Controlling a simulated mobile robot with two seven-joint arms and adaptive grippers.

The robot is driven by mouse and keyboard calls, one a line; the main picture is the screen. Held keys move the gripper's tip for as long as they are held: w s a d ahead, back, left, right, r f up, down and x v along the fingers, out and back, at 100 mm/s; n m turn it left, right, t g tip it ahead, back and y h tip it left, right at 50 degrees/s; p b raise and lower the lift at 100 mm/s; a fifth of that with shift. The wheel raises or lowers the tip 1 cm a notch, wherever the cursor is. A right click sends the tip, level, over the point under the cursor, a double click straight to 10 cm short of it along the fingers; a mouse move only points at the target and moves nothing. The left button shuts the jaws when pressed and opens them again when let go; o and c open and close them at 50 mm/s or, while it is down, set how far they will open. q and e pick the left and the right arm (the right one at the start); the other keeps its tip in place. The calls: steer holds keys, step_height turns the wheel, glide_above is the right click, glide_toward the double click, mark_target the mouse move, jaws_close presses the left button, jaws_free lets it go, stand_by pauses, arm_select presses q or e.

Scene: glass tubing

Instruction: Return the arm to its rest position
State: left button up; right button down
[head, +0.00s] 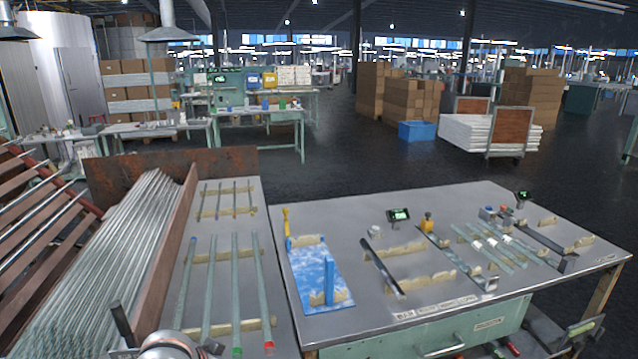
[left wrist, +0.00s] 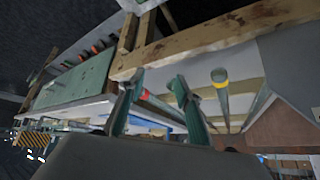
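In the left wrist view my left gripper (left wrist: 157,82) has its two green fingers spread apart with nothing between the tips. A tube with a red end (left wrist: 147,94) shows behind the fingers, and a tube with a yellow band (left wrist: 220,78) lies to their right. In the head view part of my left arm (head: 168,345) shows at the bottom left edge; its fingers are not clear there. Dark and green parts, apparently my right gripper (head: 578,332), show at the bottom right, below the table's front edge; its finger state is unclear.
Several long tubes (head: 209,285) lie on wooden supports on the left table. The right table (head: 345,222) holds a blue mat (head: 312,268), a dark bar (head: 382,264) and short tubes (head: 490,246). A rusty wall (head: 172,275) borders a rack of tubes (head: 110,260).

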arm_select(q)
steer(key=s+a+m+y, duration=0.1)
steer(key=s+a+y, duration=0.2)
steer(key=s+a, duration=0.65)
steer(key=s+a+m+y, duration=0.1)
steer(key=s+a+y, duration=0.45)
steer(key=s, duration=0.75)
steer(key=w+d+f+n+t+h, duration=0.1)
steer(key=d+f+t+h, duration=0.3)
steer(key=d+f+h, duration=0.5)
steer(key=d+f+n, duration=0.1)
steer(key=d+f, duration=0.3)
steer(key=d, duration=0.1)
steer(key=shift+f+n, duration=0.35)
steer(key=shift+n, duration=0.05)
steer(key=shift+d, duration=0.1)
